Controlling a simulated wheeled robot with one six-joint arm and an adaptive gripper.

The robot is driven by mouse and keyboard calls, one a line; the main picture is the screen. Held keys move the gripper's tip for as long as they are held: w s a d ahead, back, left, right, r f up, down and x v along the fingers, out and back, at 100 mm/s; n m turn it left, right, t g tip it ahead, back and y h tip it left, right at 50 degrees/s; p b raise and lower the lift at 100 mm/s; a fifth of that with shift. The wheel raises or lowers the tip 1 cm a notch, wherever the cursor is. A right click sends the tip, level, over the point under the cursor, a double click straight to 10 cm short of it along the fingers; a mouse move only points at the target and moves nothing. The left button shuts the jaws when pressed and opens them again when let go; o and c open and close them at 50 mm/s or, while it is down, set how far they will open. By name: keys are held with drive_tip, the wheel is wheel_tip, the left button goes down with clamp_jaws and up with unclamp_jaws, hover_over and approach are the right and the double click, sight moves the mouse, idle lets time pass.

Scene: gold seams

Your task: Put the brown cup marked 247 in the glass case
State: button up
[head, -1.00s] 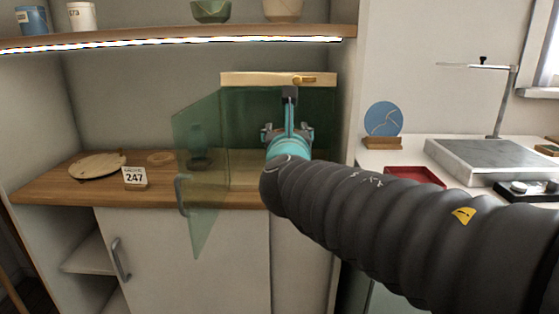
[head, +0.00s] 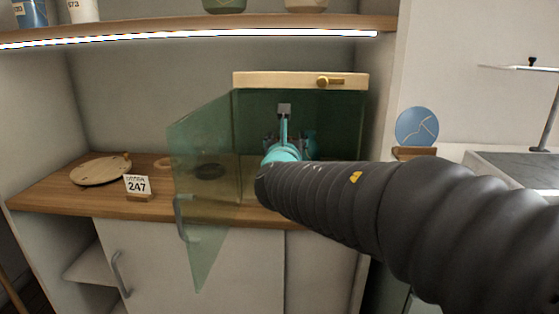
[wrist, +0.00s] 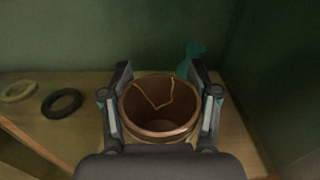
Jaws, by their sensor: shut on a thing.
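The brown cup (wrist: 160,118) with a gold seam inside is between the fingers of my gripper (wrist: 160,92) in the wrist view. The gripper is shut on it and the cup looks upright, its open mouth facing the camera. Whether its base touches the case floor cannot be told. In the head view my gripper (head: 290,142) is inside the glass case (head: 300,80), and my arm hides the cup. The case's green glass door (head: 205,180) stands open to the left.
A teal object (wrist: 190,60) stands behind the cup inside the case. A dark ring (wrist: 62,103) and a pale ring (wrist: 18,91) lie to the left. A round wooden board (head: 100,171) lies on the shelf. A lit upper shelf (head: 200,29) runs above.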

drive_tip(key=shift+w+a+f, duration=0.25)
drive_tip(key=shift+w+f, duration=0.15)
drive_tip(key=shift+f, duration=0.55)
drive_tip(key=shift+w+a+f, duration=0.3)
drive_tip(key=shift+w+f, duration=0.1)
drive_tip(key=shift+f, duration=0.6)
drive_tip(key=shift+w+a+f, duration=0.25)
drive_tip(key=shift+w+f, duration=0.15)
drive_tip(key=shift+f, duration=0.55)
drive_tip(key=shift+f+b, duration=0.2)
drive_tip(key=shift+b, duration=0.35)
drive_tip(key=o, duration=1.3)
drive_tip(key=shift+r, duration=0.1)
drive_tip(key=shift+r+p, duration=0.15)
drive_tip(key=shift+p, duration=0.15)
drive_tip(key=s, duration=1.2)
drive_tip(key=shift+a+b, duration=0.2)
drive_tip(key=shift+b, duration=0.15)
